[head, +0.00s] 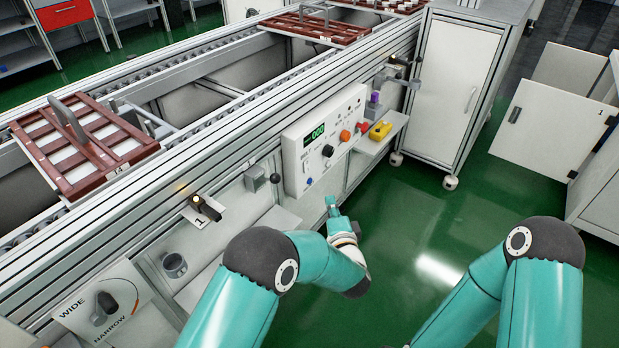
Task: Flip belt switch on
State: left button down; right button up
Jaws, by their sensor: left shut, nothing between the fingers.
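A white control panel (322,140) with a lit green display is mounted on the conveyor's side. It carries a black knob (327,151), an orange button (345,135), a red control (362,127) and a blue button (309,181). A grey box (254,179) with a dark lever (275,178) sits left of the panel. I cannot tell which control is the belt switch. My left gripper (331,203) is shut and empty, just below the panel and apart from its controls. My right arm bends down at the right; its gripper is out of the picture.
Brown trays (83,142) with handles sit on the conveyor. A black handle (205,207) by a label "1" and a WIDE/NARROW knob (106,304) are lower left. A ledge (382,138) holds a yellow item (380,131).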

pick_arm(q)
jog(key=b, duration=0.3)
send_near(307, 166)
jog(key=w+d+f, duration=0.2)
jog(key=w+d, duration=0.1)
jog(key=w, duration=0.1)
jog(key=w+a, duration=0.2)
jog(key=w, duration=0.1)
jog(key=shift+w+a+f+b, duration=0.1)
jog(key=shift+a+f+b, duration=0.1)
jog(key=shift+a+b, duration=0.2)
